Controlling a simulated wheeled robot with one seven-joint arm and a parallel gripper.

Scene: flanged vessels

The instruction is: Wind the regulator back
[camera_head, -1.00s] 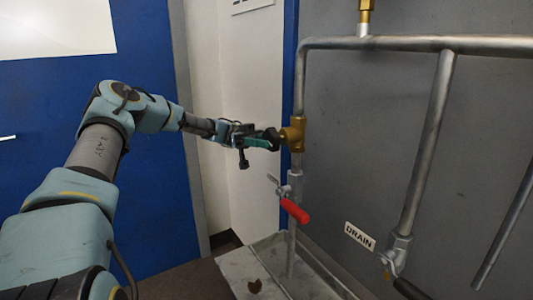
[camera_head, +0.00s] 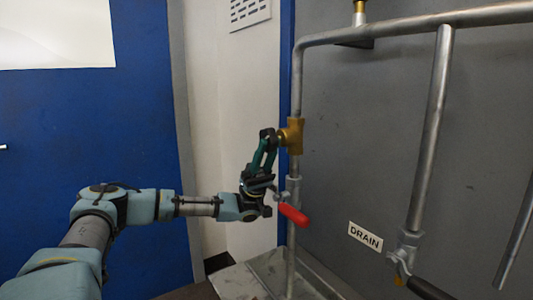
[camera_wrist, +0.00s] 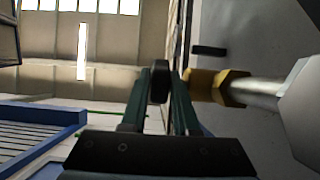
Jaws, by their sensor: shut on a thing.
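The regulator is a brass body (camera_head: 291,134) on the upright pipe, with a dark round knob (camera_wrist: 159,82) on its left side. My gripper (camera_head: 267,139) comes up from below and is shut on the knob, its green fingers pointing upward. In the wrist view my gripper (camera_wrist: 160,80) has one finger on each side of the knob, and the brass body (camera_wrist: 214,87) lies just to the right. In the head view the fingers hide most of the knob.
A red-handled valve (camera_head: 293,213) sits on the same pipe, close below and right of my wrist. A metal tray (camera_head: 240,281) is under the pipe. A DRAIN label (camera_head: 365,236) and another valve (camera_head: 404,257) are to the right. The blue wall at left is clear.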

